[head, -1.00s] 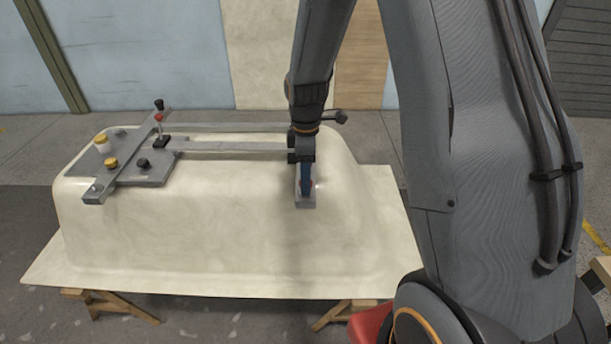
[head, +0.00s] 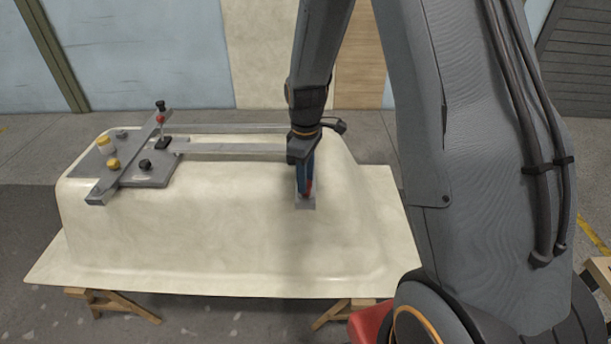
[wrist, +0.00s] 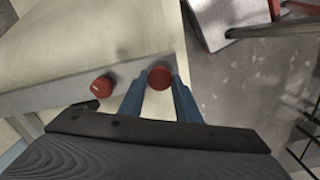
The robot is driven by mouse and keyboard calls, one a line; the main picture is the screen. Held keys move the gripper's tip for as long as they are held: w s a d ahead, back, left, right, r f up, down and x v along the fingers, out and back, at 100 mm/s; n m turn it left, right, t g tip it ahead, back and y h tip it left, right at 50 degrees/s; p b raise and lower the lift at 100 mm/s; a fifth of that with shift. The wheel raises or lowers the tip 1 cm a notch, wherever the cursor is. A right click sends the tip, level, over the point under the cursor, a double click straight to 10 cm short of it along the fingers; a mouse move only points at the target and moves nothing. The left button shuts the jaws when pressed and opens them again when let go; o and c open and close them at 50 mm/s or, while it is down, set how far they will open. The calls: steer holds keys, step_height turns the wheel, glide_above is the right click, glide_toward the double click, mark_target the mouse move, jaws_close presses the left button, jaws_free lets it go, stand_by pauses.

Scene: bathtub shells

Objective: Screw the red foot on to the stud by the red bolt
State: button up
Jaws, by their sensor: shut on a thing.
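The red foot (wrist: 160,78) is a round red piece between the blue fingertips of my gripper (wrist: 158,84) in the wrist view. My gripper is shut on it, over the end of a grey bar (wrist: 60,92). The red bolt (wrist: 102,87) stands on the same bar, a little to the left. In the head view my gripper (head: 306,186) points down at the bar's near end (head: 305,203), with a bit of red between its fingers. The stud is hidden, so I cannot tell how far the foot sits on it.
The bar lies on an upturned cream bathtub shell (head: 200,220) on wooden trestles (head: 115,300). At the left, a grey frame (head: 130,172) carries a yellow foot (head: 102,145), a yellow bolt (head: 113,164), black knobs (head: 145,164) and a post with a red part (head: 160,119).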

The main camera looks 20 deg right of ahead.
steer(key=m+p, duration=0.1)
steer(key=m, duration=0.4)
steer(key=m+p, duration=0.1)
steer(key=m, duration=0.3)
steer(key=o, duration=1.2)
steer(key=shift+c, duration=0.6)
steer(key=n+p, duration=0.1)
steer(key=n, duration=0.5)
steer(key=shift+n, duration=0.3)
steer(key=n+p, duration=0.1)
steer(key=n, duration=0.5)
steer(key=shift+n, duration=0.3)
